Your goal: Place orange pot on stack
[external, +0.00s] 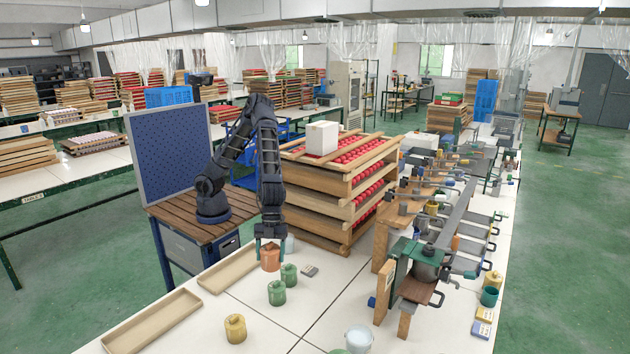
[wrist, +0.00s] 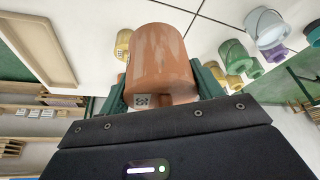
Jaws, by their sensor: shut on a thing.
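The orange pot (external: 270,261) is low over the white table, between the jaws of my gripper (external: 268,243). In the wrist view the orange pot (wrist: 160,55) fills the space between the green fingers of my gripper (wrist: 165,90), which is shut on it. A small printed marker shows low on its side. I cannot tell whether its base touches the table. A stack of wooden trays (external: 308,202) holding red round things stands behind and to the right of the pot. A white box (external: 322,138) sits on top of the stack.
Two green pots (external: 277,293) stand close in front of the orange pot, and a yellow pot (external: 235,329) is nearer the camera. Empty shallow wooden trays (external: 152,322) lie at the left. A metal bench rig (external: 425,262) stands at the right.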

